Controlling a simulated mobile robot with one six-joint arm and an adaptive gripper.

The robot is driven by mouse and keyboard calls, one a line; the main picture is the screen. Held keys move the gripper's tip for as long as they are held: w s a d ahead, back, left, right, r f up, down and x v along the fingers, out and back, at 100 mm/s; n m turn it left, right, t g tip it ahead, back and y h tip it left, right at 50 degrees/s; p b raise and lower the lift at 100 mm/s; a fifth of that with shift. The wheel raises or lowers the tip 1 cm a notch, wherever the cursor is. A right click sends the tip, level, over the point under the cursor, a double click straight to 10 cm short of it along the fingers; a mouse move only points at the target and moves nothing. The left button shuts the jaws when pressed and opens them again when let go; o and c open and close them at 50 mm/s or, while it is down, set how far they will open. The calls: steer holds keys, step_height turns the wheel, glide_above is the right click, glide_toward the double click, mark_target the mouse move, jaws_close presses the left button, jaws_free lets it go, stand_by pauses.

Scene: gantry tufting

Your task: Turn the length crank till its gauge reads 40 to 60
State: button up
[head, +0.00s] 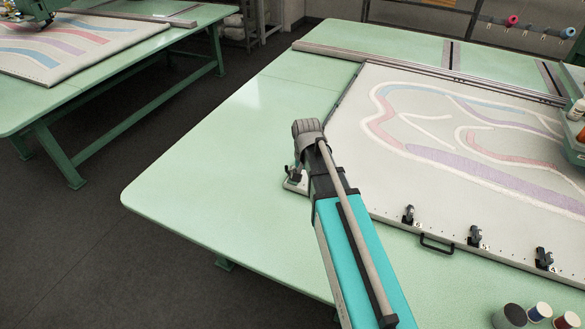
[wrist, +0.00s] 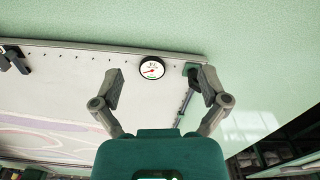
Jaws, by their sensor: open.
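A small round gauge (wrist: 152,68) with a white face and a red needle sits near the edge of the pale frame in the wrist view. Its numbers are too small to read. My gripper (wrist: 161,73) is open, with its two grey fingers apart on either side of the gauge in the picture. A dark green part (wrist: 190,69) shows by the right finger, partly hidden. I cannot tell whether it is the length crank, and no crank shows clearly.
The tufting frame (head: 385,176) lies on the green table (head: 215,150). Black clamps (head: 475,236) and a handle (head: 437,244) line its near edge. Thread spools (head: 538,312) stand at lower right. The table's left part is clear. A second table (head: 110,80) stands at upper left.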

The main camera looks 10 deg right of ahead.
steer(key=w+m, duration=0.8)
steer(key=w, duration=0.9)
steer(key=shift+w+r+p, duration=0.35)
steer(key=shift+w+r, duration=0.05)
steer(key=shift+r, duration=0.05)
steer(key=shift+f, duration=0.1)
step_height(320, 180, down, 14)
steer(key=b, duration=1.3)
steer(key=shift+r+b, duration=0.2)
steer(key=shift+b, duration=0.2)
steer(key=c, duration=1.1)
steer(key=shift+a, duration=0.25)
steer(key=shift+c, duration=0.3)
steer(key=shift+d, duration=0.15)
